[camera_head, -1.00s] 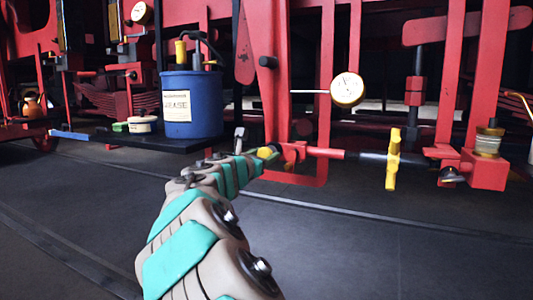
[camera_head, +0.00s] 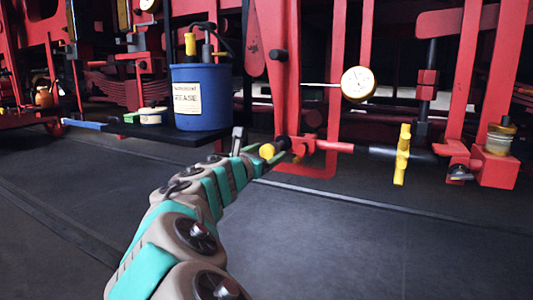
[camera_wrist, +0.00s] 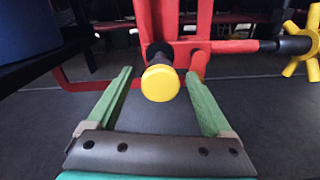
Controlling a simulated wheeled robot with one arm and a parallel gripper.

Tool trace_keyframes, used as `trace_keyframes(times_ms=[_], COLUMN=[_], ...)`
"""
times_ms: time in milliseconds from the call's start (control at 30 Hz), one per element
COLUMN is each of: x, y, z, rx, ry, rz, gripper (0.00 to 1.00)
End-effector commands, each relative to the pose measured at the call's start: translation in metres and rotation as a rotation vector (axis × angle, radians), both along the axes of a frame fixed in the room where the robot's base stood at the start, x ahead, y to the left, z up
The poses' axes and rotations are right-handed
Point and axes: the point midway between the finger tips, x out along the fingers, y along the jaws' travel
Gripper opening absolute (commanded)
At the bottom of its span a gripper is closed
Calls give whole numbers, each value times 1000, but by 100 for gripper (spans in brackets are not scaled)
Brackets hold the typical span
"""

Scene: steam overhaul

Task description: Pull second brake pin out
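The brake pin shows a round yellow head (camera_wrist: 160,83) on a dark shaft, set in a red hanger (camera_wrist: 178,20), in the wrist view. In the head view the yellow head (camera_head: 267,151) sits at the lower end of the red upright. My gripper (camera_wrist: 160,80) is open, its two green fingers on either side of the yellow head with a gap on both sides. In the head view my gripper (camera_head: 250,160) is small and partly hidden by my arm, just left of the pin head.
A red rod (camera_head: 335,147) runs right from the hanger to a yellow handwheel (camera_head: 402,154). A blue grease bucket (camera_head: 202,97) stands on a dark shelf at left. A white dial gauge (camera_head: 358,84) hangs above the rod. The floor in front is clear.

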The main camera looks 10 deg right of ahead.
Motion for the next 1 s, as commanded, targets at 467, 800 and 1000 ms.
trace_keyframes(times_ms=[467,800,1000], x=[-24,-57,-64], y=[17,44,47], z=[1,0,0], rx=[-1,0,0], ry=[0,-1,0], rz=[0,5,2], gripper=[84,84,84])
